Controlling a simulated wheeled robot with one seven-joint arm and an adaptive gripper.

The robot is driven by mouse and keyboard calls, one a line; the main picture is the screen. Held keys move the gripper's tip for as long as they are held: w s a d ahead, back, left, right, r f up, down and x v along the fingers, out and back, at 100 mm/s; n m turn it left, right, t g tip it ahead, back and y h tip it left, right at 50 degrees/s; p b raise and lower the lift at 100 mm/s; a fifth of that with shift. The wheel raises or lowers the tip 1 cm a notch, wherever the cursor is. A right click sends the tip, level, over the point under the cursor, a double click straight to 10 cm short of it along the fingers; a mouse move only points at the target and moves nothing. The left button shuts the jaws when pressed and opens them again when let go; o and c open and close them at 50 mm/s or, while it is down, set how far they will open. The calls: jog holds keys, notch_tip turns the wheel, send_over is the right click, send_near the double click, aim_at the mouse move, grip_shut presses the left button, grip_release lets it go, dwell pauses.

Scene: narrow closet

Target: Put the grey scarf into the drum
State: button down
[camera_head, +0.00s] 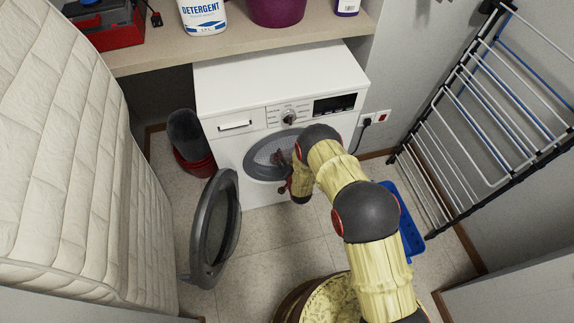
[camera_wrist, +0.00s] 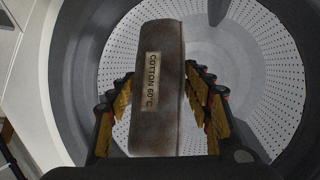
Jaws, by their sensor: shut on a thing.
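The grey scarf (camera_wrist: 158,112) shows in the wrist view as a folded, brownish-grey bundle with a pale label reading "COTTON 60°C". My gripper (camera_wrist: 160,95) is shut on it, with a finger on each side. The drum (camera_wrist: 240,65), a perforated metal bowl, surrounds and backs the bundle in that view. In the head view, the drum opening (camera_head: 262,152) is in the front of the white washing machine (camera_head: 270,84). My gripper (camera_head: 284,165) is at the right part of this opening, partly hidden by my wrist. How deep the scarf sits is unclear.
The round machine door (camera_head: 214,230) stands open at left. A blue crate (camera_head: 410,225) and a drying rack (camera_head: 485,110) are at right. A wicker basket (camera_head: 300,298) is in front, and a mattress (camera_head: 75,150) lines the left.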

jog(key=w+a+f, duration=0.2)
jog(key=w+a, duration=0.1)
jog(key=w, duration=0.8)
jog(key=c, duration=0.7)
grip_release()
jog(key=shift+c, duration=0.2)
jog(key=shift+s, duration=0.1)
jog(key=s+d+r+p, duration=0.1)
jog(key=s+p, duration=0.3)
jog(key=s, duration=0.5)
jog(key=s+d+r+p, duration=0.2)
jog(key=s+d+p, duration=0.2)
jog(key=s, duration=0.6)
jog(key=shift+d+p, duration=0.2)
jog(key=shift+p, duration=0.6)
